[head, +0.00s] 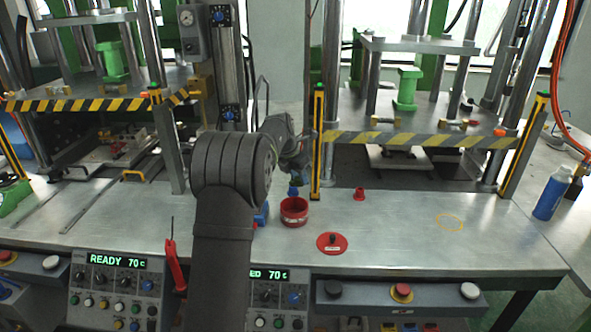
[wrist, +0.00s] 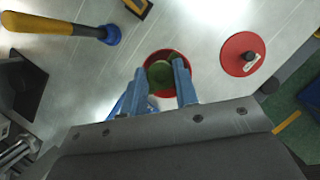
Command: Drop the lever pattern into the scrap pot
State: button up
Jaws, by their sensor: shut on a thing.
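The scrap pot is an open red round pot (head: 294,218) on the metal bench, just below my gripper (head: 294,188) in the head view. In the wrist view the red pot (wrist: 183,57) shows behind and around the blue fingers of my gripper (wrist: 166,80). A round-ended green piece (wrist: 160,73) shows between the fingers, over the pot opening. It appears to be the lever pattern, held by the fingers; its full shape is hidden, and I cannot tell how high above the pot it is.
A yellow-and-black post (head: 318,140) rises close behind the gripper. The bench's right side is clear; a blue bottle (head: 551,194) stands beyond.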

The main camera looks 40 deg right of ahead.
jog(key=shift+f, duration=1.35)
jog(key=o, duration=1)
jog(key=v, duration=1.7)
jog(key=shift+r, duration=0.3)
